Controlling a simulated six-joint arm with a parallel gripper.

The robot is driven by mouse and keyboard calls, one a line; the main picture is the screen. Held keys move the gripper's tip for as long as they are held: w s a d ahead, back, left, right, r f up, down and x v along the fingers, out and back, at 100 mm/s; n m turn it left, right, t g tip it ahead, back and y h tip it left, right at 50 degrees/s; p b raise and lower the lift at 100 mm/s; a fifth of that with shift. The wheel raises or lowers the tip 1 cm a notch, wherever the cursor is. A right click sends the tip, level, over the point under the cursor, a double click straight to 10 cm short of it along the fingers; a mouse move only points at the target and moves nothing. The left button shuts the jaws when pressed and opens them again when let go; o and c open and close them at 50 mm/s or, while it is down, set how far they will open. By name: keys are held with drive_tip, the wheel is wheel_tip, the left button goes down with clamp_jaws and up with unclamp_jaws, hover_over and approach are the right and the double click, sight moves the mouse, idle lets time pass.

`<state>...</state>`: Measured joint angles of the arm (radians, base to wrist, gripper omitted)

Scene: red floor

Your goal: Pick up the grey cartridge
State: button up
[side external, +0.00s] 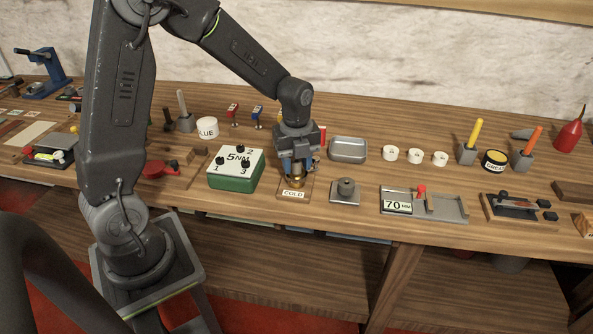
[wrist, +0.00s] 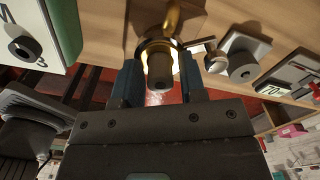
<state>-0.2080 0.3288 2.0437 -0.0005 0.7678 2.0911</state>
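My gripper (wrist: 160,86) points down over the brass fitting (side external: 294,182) on the small wooden base with the COLD label (side external: 292,194). In the wrist view, a grey-brown cylinder, seemingly the grey cartridge (wrist: 160,72), stands inside the bright ring of the brass fitting (wrist: 172,20). The two blue fingers are open on either side of it, with a narrow gap showing on each side. I see no clear contact. In the side view the fingers and wrist hide the cylinder. A small lever with a round grey end (wrist: 212,64) sticks out beside the fitting.
Right of the base, a dark grey cylinder (side external: 346,187) stands on a metal plate (side external: 343,200). The green 5NM box (side external: 233,183) is close on the left. A metal tin (side external: 348,150) lies behind, and the 70 fixture (side external: 445,207) is farther right.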

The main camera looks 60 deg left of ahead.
drive_tip(key=c, duration=0.7)
drive_tip(key=shift+r, duration=0.1)
